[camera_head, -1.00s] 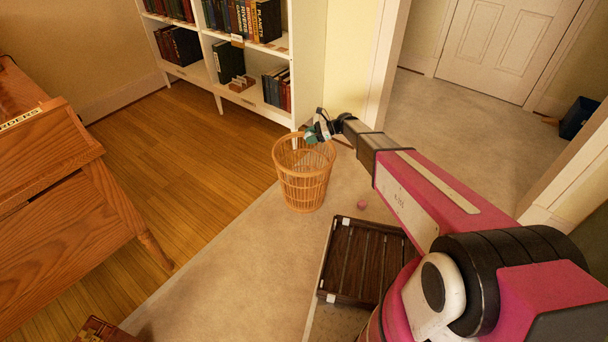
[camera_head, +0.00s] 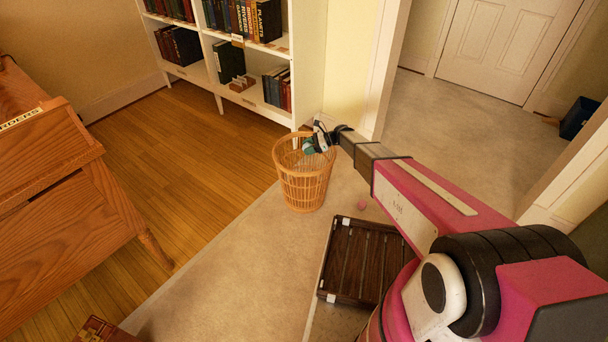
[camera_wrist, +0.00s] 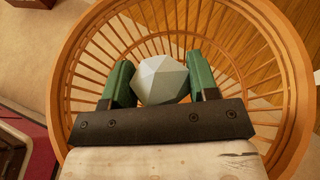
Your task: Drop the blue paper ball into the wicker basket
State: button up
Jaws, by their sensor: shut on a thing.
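The wicker basket (camera_head: 304,188) is an orange-brown slatted bin standing on the carpet near the bookshelf. In the wrist view its round rim (camera_wrist: 67,75) encircles my gripper. My gripper (camera_head: 311,146) is at the basket's mouth, over the opening. Its green fingers are shut on a faceted paper ball (camera_wrist: 162,80), which looks pale grey-blue in the wrist view. The ball is between the fingers, with the basket's slats behind it. The ball cannot be made out clearly in the head view.
A dark slatted crate (camera_head: 331,258) stands nearer. A white bookshelf (camera_head: 245,95) is behind, and a wooden desk (camera_head: 60,220) is at left. Open carpet lies left of the crate.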

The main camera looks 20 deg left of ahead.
jog(key=o, duration=1)
jog(key=v, duration=1)
jog(key=shift+w+d+r, duration=0.1)
jog(key=shift+d+r, duration=0.05)
jog(key=shift+d, duration=0.2)
